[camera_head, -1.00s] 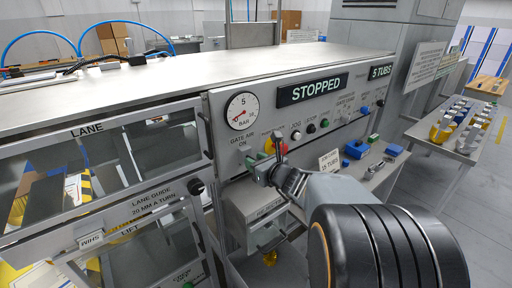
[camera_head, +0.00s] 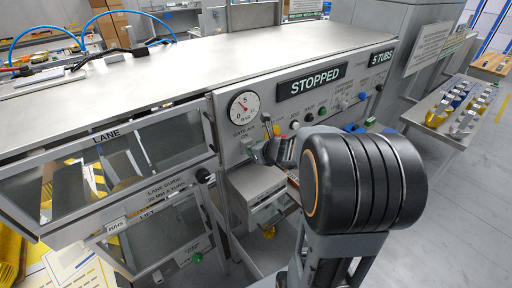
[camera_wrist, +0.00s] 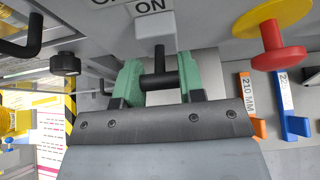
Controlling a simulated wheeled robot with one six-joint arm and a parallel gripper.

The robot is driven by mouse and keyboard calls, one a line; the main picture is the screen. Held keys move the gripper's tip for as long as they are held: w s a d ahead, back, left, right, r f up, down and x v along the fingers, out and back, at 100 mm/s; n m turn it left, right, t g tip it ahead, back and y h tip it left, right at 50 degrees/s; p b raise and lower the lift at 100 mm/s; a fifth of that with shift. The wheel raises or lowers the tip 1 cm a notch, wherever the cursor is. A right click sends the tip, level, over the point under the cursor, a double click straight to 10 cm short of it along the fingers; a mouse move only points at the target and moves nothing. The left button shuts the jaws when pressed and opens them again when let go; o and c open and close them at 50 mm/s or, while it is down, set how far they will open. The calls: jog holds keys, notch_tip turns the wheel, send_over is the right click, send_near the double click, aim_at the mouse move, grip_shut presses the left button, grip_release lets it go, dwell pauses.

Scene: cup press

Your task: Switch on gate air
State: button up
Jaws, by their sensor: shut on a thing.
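The gate air switch shows in the wrist view as a black handle (camera_wrist: 158,80) below a pale grey block, under a label reading "ON" (camera_wrist: 148,7). My gripper (camera_wrist: 160,70) has green fingers on both sides of this handle and is shut on it. In the head view the "GATE AIR ON" label (camera_head: 243,132) is on the front panel, below a round bar gauge (camera_head: 243,107).
A "STOPPED" sign (camera_head: 312,82) and a "5 TUBS" sign (camera_head: 381,57) are on the panel. A red button on a yellow disc (camera_wrist: 276,42) sits close right of my gripper. A black knob (camera_wrist: 65,64) is to the left. Blue and orange hooks (camera_wrist: 252,105) hang lower right.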

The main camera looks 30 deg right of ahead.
jog(key=o, duration=0.9)
jog(key=shift+o, duration=0.2)
jog(key=p+v, duration=0.2)
jog(key=v, duration=1.1)
jog(key=shift+s+d+r, duration=0.15)
jog(key=shift+s+r, duration=0.1)
jog(key=shift+s, duration=0.05)
